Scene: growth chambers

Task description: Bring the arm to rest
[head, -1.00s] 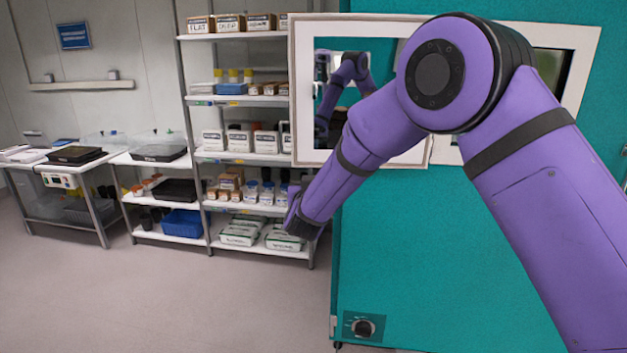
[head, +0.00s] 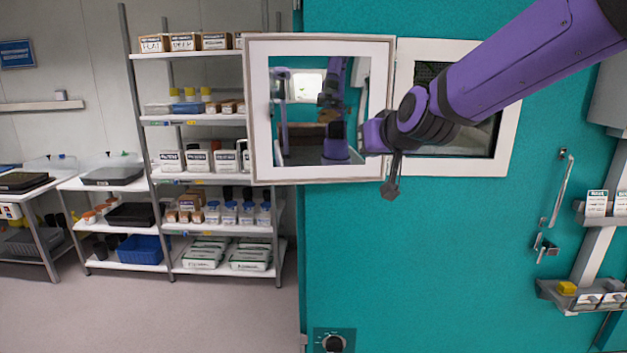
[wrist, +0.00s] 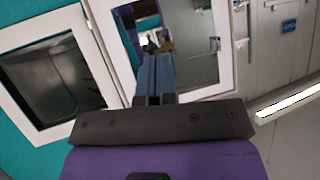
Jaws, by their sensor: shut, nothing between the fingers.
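My purple arm reaches in from the upper right in the head view. My gripper (head: 391,190) is at its end, in front of the teal chamber wall, just right of the open window cover's lower corner. It points downward there and looks narrow. In the wrist view my gripper (wrist: 154,62) shows its two fingers together, with nothing held between them. The white-framed window cover (head: 259,160) stands swung open to the left, and its pane reflects my arm. The chamber window (head: 487,140) to its right is partly hidden by my arm.
A shelf rack (head: 207,121) with boxes, bottles and trays stands at the left. A bench (head: 52,240) is at the far left. A door handle (head: 560,195) and a small wall shelf (head: 566,299) are on the right. The grey floor (head: 150,315) in front of the rack is clear.

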